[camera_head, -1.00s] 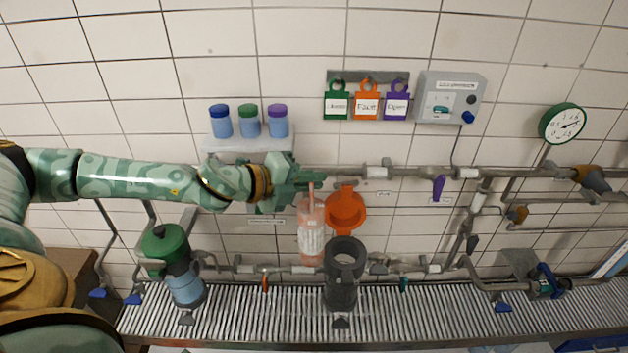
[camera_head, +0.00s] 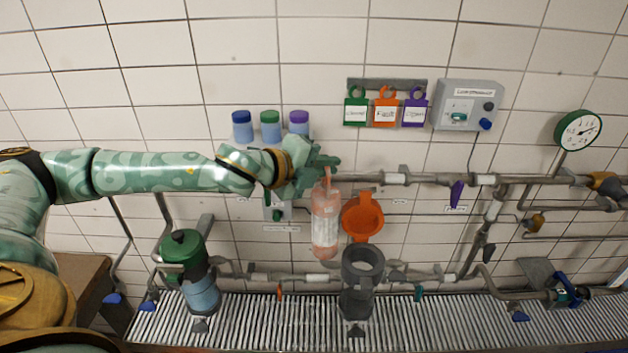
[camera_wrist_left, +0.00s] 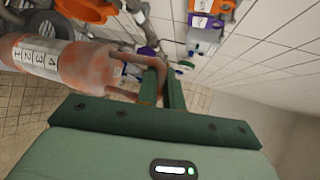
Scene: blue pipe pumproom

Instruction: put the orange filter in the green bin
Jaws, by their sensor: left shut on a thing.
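The orange filter (camera_head: 326,228) is a pale orange cylinder with a white label and a loop handle on top. My left gripper (camera_head: 326,168) is shut on that handle, and the filter hangs upright below it. In the left wrist view the filter (camera_wrist_left: 70,62) lies to the left, and its handle runs to the fingers of my left gripper (camera_wrist_left: 162,88). The filter hangs in front of the wall, left of and above the dark open housing (camera_head: 362,300). The housing's orange lid (camera_head: 363,217) stands raised behind it. No green bin is visible. My right gripper is out of view.
A pipe (camera_head: 450,180) runs along the wall right of my gripper. A closed green-topped housing (camera_head: 186,262) stands left. Several capped jars (camera_head: 270,127) stand behind my arm. Hanging tags (camera_head: 385,110) and a control box (camera_head: 468,105) are above right. A grated drain (camera_head: 260,320) lies below.

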